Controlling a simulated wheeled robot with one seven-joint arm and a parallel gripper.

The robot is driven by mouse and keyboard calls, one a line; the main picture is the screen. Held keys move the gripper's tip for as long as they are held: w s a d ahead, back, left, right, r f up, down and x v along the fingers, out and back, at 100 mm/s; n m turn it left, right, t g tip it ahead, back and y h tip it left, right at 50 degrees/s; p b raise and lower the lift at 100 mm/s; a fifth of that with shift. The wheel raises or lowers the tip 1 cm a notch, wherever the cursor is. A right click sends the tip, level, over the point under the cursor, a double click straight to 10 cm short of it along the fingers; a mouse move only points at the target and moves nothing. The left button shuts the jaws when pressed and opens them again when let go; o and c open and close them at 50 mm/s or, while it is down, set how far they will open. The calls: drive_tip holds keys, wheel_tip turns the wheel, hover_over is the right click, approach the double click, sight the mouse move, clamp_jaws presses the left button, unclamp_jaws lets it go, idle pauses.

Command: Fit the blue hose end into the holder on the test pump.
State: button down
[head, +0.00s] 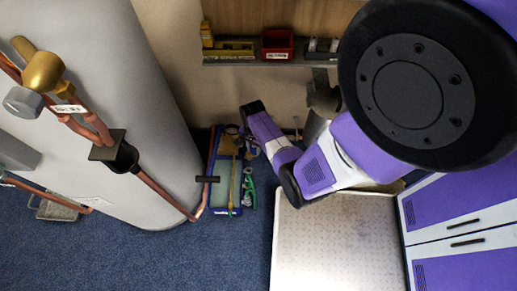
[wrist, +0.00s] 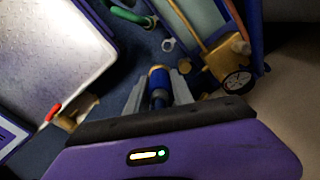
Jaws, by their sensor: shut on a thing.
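In the wrist view my gripper (wrist: 157,85) is shut on the blue hose end (wrist: 158,80), a short blue sleeve with a brass-coloured tip between the grey fingers. The test pump (wrist: 210,35) is to the upper right there, with a brass block (wrist: 222,66) and a round gauge (wrist: 237,82). The hose end is apart from these parts. I cannot make out the holder for certain. In the head view the pump (head: 225,190) is a long blue-edged unit on the floor beside the grey cylinder. My fingers and the hose end cannot be made out there.
A pale patterned panel (head: 340,240) lies right of the pump. A large grey cylinder (head: 105,110) with copper pipes stands left. A green hose or clamp (head: 249,190) lies by the pump. A shelf with a red bin (head: 277,44) is behind. Blue carpet (head: 200,255) is clear in front.

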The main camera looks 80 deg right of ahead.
drive_tip(key=w+f+n+b, duration=0.2)
drive_tip(key=w+f+b, duration=0.1)
drive_tip(key=f+b, duration=0.9)
wheel_tip(320, 180, down, 2)
idle(0.8)
drive_tip(key=shift+a+f+b, duration=0.1)
drive_tip(key=shift+f+b, duration=0.05)
drive_tip(key=shift+b, duration=0.2)
drive_tip(key=shift+f+b, duration=1.15)
drive_tip(key=shift+f, duration=0.15)
drive_tip(key=shift+f+b, duration=0.55)
drive_tip(key=shift+f, duration=0.2)
idle(0.6)
drive_tip(key=c, duration=1)
unclamp_jaws()
